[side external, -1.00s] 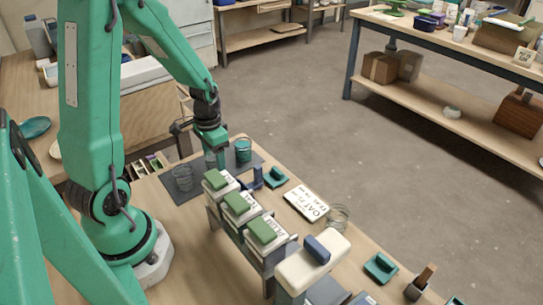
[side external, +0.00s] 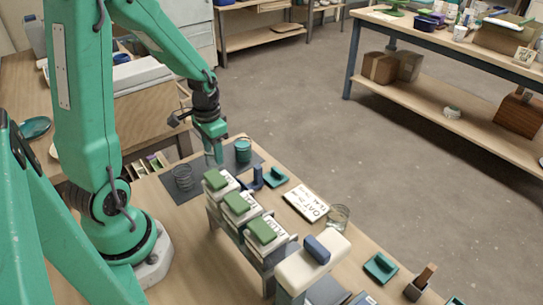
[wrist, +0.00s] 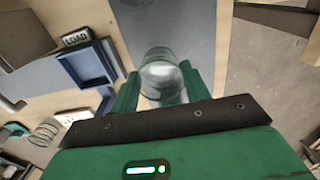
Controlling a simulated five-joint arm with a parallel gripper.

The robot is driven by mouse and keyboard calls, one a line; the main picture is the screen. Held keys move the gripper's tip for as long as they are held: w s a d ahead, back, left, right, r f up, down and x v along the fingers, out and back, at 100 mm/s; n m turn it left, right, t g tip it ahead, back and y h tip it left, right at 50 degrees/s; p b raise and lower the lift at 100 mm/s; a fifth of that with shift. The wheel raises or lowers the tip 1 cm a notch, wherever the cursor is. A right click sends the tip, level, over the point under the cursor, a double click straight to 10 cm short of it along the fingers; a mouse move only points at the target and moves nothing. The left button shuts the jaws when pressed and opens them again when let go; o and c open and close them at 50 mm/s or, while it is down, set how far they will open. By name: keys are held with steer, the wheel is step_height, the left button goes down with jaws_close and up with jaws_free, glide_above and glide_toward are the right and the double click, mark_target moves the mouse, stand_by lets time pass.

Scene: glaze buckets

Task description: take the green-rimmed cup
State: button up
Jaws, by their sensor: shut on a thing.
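My gripper (side external: 213,151) is over the dark grey mat (side external: 181,193) in the side view. In the wrist view its green fingers (wrist: 162,88) are shut on a clear, glass-like cup (wrist: 161,62), one finger on each side. The held cup looks faintly greenish; I cannot tell its rim colour for sure. In the side view the fingers partly hide it, and I cannot tell whether its base clears the mat. A teal cup (side external: 243,151) stands just right of my gripper. Another clear cup (side external: 183,177) stands on the mat to the left.
A rack of white blocks with green tops (side external: 238,203) stands in front of the mat. A small navy holder (side external: 257,178), a teal block (side external: 276,176), a lettered white card (side external: 305,205) and a clear glass (side external: 338,217) lie to the right. A navy tray (wrist: 88,66) shows in the wrist view.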

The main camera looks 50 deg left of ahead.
steer(key=shift+r, duration=2.55)
steer(key=shift+d, duration=0.1)
